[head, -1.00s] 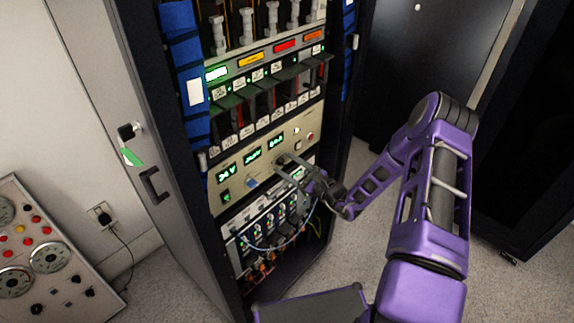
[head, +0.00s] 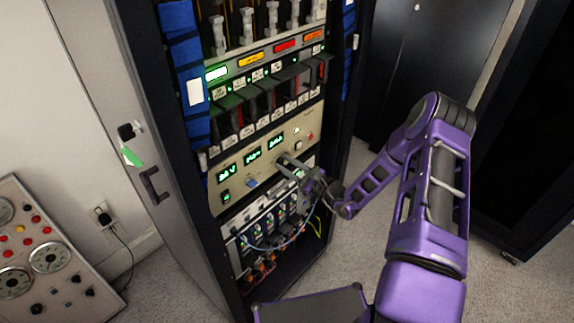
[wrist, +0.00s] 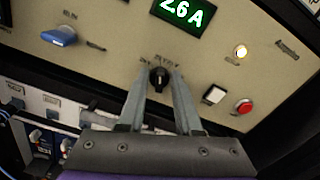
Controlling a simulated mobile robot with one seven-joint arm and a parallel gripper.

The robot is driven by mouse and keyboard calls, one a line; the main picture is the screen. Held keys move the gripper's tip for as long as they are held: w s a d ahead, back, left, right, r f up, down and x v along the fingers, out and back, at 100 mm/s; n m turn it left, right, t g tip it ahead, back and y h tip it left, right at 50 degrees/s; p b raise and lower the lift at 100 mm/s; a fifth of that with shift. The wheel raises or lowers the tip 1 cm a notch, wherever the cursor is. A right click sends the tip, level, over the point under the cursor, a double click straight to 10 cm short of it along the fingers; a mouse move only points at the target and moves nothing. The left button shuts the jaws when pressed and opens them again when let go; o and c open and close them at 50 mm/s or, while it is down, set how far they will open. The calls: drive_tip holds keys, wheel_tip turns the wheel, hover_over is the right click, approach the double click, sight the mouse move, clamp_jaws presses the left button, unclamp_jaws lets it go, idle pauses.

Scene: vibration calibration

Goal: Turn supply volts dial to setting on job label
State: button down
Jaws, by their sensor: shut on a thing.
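The beige supply panel (head: 230,170) in the rack has green displays (head: 226,174); the left one reads a volts figure, perhaps 36 V, and the right one shows 2.6 A in the wrist view (wrist: 184,12). A small black dial (wrist: 159,79) sits below that display, its pale mark pointing roughly up in the wrist view. The print around it is too blurred to read. My gripper (wrist: 160,74) is shut on this dial, one finger on each side. In the head view my gripper (head: 282,162) reaches the panel and hides the dial. I cannot make out the job label.
A blue knob (wrist: 60,36) lies left of the gripper, a white button (wrist: 214,94) and a red button (wrist: 243,106) right of it. Cables (head: 275,240) hang below the panel. The open rack door (head: 150,170) stands at left. A white card (head: 194,92) is unreadable.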

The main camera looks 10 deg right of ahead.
drive_tip(key=shift+m, duration=0.3)
drive_tip(key=shift+w+d+m+p, duration=0.15)
drive_tip(key=shift+m+p, duration=0.1)
drive_tip(key=shift+m, duration=1.55)
drive_tip(key=shift+d+m+p, duration=0.1)
drive_tip(key=shift+m+p, duration=0.1)
drive_tip(key=shift+m, duration=1.6)
drive_tip(key=c, duration=0.6)
unclamp_jaws()
drive_tip(key=v, duration=1.7)
drive_tip(key=shift+d, duration=0.1)
